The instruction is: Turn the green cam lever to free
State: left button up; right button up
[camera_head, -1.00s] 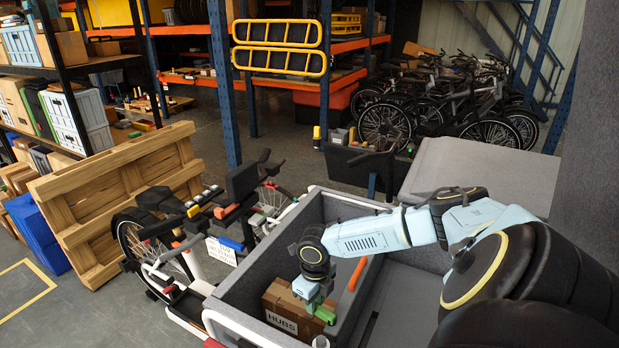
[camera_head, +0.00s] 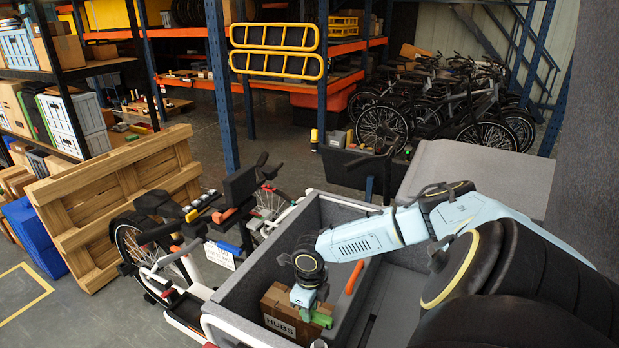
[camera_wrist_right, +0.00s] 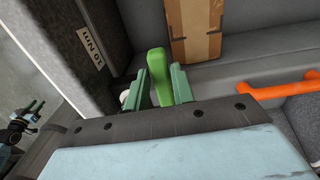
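The green cam lever (camera_wrist_right: 160,77) stands upright between the two green fingers of my right gripper (camera_wrist_right: 157,86) in the right wrist view.
A cardboard box marked HUBS (camera_head: 283,323) stands right by the gripper. An orange bar (camera_head: 354,277) lies on its right. The cargo box wall (camera_head: 250,290) rises on the left, with a "10 Nm" label (camera_wrist_right: 91,61) near the lever. A wooden pallet (camera_head: 115,205) leans farther left.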

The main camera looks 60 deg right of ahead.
jog(key=o, duration=0.3)
jog(key=shift+r, duration=0.1)
notch_tip(320, 180, up, 13)
jog(key=shift+r, duration=0.15)
jog(key=shift+a, duration=0.1)
dwell(0.7)
